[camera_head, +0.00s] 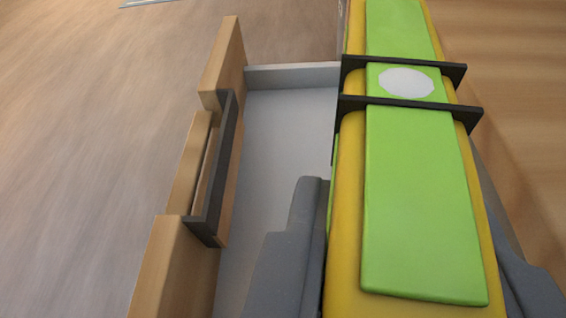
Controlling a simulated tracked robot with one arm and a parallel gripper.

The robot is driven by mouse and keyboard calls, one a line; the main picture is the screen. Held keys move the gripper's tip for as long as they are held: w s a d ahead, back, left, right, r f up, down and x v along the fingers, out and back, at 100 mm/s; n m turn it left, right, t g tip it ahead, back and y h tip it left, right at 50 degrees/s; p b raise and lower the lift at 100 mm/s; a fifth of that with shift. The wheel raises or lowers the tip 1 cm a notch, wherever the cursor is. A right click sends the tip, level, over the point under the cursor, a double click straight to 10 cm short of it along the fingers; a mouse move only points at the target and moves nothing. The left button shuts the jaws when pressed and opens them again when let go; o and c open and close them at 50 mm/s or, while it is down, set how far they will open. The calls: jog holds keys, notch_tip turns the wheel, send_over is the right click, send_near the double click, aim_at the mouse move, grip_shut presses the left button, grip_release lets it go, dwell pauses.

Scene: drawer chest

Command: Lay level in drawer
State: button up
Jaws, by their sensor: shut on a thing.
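The level (420,205) is a long yellow body with a green face, two black bands and a pale round spot. It runs up the right half of the view, and its far end is cut off by the top edge. My gripper (405,255) is shut on the level, with one grey finger at each side of it. The drawer (285,115) is pulled open and shows a bare, light grey floor. The level is over the drawer's right side and hides that part. I cannot tell how high it is above the drawer floor.
The drawer's wooden front (228,60) with a dark handle (222,165) stands on the left. Another wooden front (175,265) is at the bottom left. A wooden surface (515,90) lies on the right. The floor (90,140) at the left is clear.

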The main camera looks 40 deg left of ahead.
jog(key=shift+w+a+f+n+g+y+b, duration=0.3)
jog(key=shift+a+f, duration=0.6)
jog(key=shift+f, duration=1.25)
jog(key=shift+a+f+n+g+y+b, duration=0.1)
jog(key=shift+a+f+n+y+b, duration=0.6)
jog(key=shift+f, duration=1.45)
jog(key=shift+w+a+f+g+h+b, duration=0.1)
jog(key=shift+w+a+f+g+b, duration=0.1)
jog(key=shift+a+f, duration=1.45)
jog(key=shift+d+f, duration=0.55)
jog(key=shift+f, duration=0.6)
jog(key=o, duration=1)
jog(key=shift+o, duration=0.2)
